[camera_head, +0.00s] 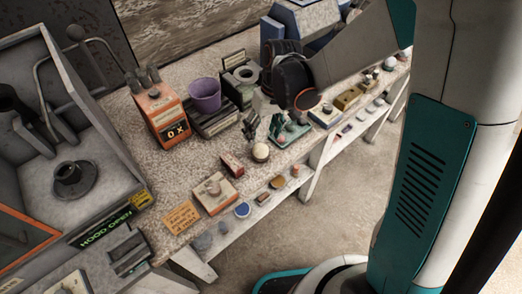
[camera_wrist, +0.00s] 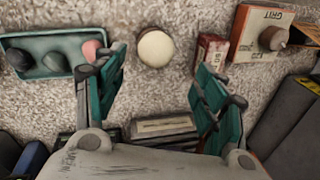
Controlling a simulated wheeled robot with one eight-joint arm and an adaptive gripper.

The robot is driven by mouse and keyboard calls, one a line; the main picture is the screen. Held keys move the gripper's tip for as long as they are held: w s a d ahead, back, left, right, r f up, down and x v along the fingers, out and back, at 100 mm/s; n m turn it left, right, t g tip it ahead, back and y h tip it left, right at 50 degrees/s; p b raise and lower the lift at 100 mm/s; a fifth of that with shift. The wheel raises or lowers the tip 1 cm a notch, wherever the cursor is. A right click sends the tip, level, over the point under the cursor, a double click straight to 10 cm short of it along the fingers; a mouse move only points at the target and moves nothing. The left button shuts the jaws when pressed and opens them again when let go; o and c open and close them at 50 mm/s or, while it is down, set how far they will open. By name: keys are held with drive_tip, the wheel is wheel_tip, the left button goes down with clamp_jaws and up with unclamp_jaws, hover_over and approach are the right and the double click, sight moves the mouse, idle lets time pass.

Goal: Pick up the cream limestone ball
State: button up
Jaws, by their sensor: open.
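The cream limestone ball (camera_wrist: 155,48) is a pale round ball with a darker rim at its base. In the wrist view it is at top centre, on the speckled bench top, beyond and between my fingertips. It also shows in the head view (camera_head: 261,152), near the bench's front edge. My gripper (camera_wrist: 158,72) is open and empty, with its teal-backed fingers wide apart. The left fingertip is near the pink ball (camera_wrist: 92,48), and the right one is near a small red box (camera_wrist: 212,48). In the head view my arm partly hides the bench behind the ball.
A green tray (camera_wrist: 40,71) holds several balls left of the cream ball. A GRIT box (camera_wrist: 243,45) with a ball on it is to the right. A labelled block (camera_wrist: 163,126) lies below, between my fingers. A purple pot (camera_head: 204,95) and orange device (camera_head: 160,110) stand farther back.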

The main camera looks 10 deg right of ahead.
sight(262, 146)
drive_tip(key=shift+s+a+f, duration=0.1)
drive_tip(key=shift+a+f, duration=0.05)
drive_tip(key=shift+f, duration=0.6)
drive_tip(key=f+b, duration=0.1)
drive_tip(key=f, duration=0.1)
drive_tip(key=f+b, duration=0.1)
drive_tip(key=f, duration=0.1)
drive_tip(key=shift+s+f, duration=0.2)
drive_tip(key=shift+f, duration=0.05)
drive_tip(key=shift+a+f, duration=0.1)
drive_tip(key=shift+f, duration=0.35)
drive_tip(key=c, duration=1.2)
